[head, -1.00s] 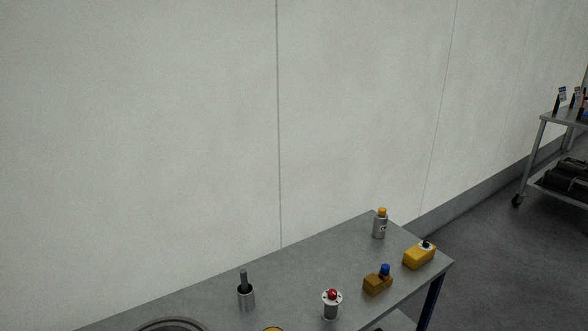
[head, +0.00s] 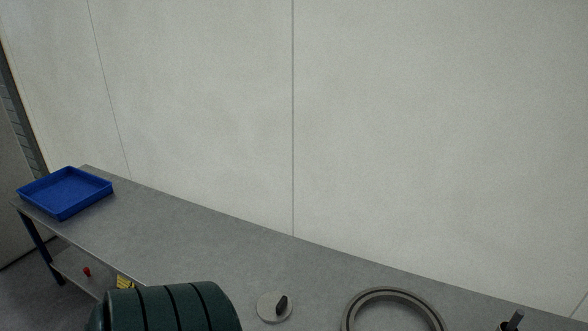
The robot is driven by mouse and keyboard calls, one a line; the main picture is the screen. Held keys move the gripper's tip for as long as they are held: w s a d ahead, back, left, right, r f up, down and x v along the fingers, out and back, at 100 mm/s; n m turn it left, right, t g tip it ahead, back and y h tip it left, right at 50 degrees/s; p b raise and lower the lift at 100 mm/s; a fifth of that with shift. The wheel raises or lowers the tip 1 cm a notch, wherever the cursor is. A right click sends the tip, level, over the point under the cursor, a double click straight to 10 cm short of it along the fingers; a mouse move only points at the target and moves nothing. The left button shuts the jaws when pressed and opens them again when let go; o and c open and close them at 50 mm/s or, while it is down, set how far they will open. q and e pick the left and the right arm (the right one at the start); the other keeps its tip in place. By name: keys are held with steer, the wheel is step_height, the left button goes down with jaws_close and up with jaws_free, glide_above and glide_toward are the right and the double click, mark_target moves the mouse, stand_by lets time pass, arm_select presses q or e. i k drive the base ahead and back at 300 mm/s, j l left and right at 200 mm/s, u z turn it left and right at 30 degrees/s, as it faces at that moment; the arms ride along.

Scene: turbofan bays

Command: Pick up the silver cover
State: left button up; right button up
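A round, flat silver-grey cover (head: 268,310) with a dark knob or handle on it lies on the grey workbench (head: 200,235), near the bottom middle of the head view. It lies left of a large grey ring. Neither of my grippers shows in the head view, so their state and their distance from the cover cannot be seen.
The grey ring (head: 352,312) is cut off below. A blue tray (head: 64,212) sits at the bench's left end. A dark-handled item (head: 513,321) is at bottom right. The bench's middle left is clear.

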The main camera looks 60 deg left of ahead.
mark_target(273, 307)
steer(key=u, duration=2.05)
